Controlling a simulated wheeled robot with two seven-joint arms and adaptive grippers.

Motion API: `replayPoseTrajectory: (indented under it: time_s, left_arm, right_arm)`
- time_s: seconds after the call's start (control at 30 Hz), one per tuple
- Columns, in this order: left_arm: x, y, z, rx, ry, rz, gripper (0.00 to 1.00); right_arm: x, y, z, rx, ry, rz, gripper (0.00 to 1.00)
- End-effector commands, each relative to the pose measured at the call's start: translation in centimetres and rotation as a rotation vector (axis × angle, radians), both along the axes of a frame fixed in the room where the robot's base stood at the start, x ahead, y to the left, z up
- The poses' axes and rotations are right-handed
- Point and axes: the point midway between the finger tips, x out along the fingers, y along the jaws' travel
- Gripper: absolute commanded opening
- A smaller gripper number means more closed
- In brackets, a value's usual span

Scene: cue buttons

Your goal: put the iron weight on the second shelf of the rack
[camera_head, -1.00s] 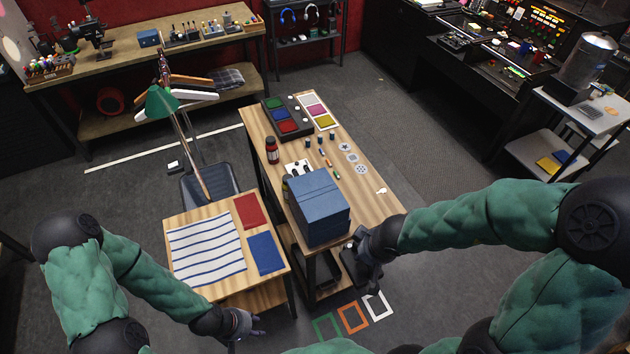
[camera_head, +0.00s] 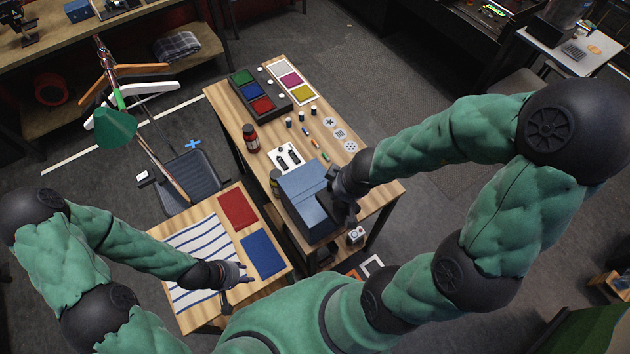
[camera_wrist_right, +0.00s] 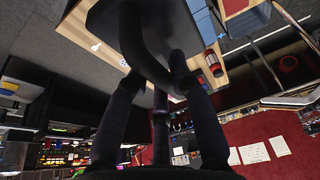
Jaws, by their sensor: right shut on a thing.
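My right gripper (camera_head: 343,205) is raised in front of the blue box (camera_head: 302,190) on the wooden table, hiding part of it. It is shut on a dark thing that looks like the iron weight; in the right wrist view, a black block with a curved handle (camera_wrist_right: 148,45) sits between the fingers. In the head view the weight blends with the black hand. My left gripper (camera_head: 236,284) is open and empty above the small table with the striped cloth (camera_head: 190,255). I cannot tell which of the shelved pieces is the rack.
The wooden table (camera_head: 385,195) also holds a dark red bottle (camera_head: 250,138), colour trays (camera_head: 262,104) and several small items. A white-topped stand (camera_head: 565,50) is at upper right.

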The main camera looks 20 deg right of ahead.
Motion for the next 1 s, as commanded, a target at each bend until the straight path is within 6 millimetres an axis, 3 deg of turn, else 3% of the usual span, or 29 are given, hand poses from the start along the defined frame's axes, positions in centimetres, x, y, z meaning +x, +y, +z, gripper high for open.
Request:
replayPoseTrajectory:
  time_s: [0.37, 0.57, 0.87, 1.0]
  left_arm:
    - [-0.1, 0.0, 0.1, 0.000, 0.001, 0.000, 0.40]
    - [0.0, 0.0, 0.1, 0.000, 0.001, 0.000, 0.40]
    - [0.0, 0.0, -1.3, 0.000, 0.001, 0.000, 0.40]
    - [0.0, 0.0, -2.9, 0.000, 0.001, 0.000, 0.40]
  right_arm:
    - [2.3, 0.7, -0.7, -0.001, -0.006, 0.003, 0.00]
    - [4.6, 1.6, -1.9, 0.000, -0.006, 0.004, 0.00]
    - [9.1, 3.1, -4.2, 0.000, -0.008, 0.001, 0.00]
    - [10.4, 3.6, -6.3, 0.001, -0.007, 0.001, 0.00]
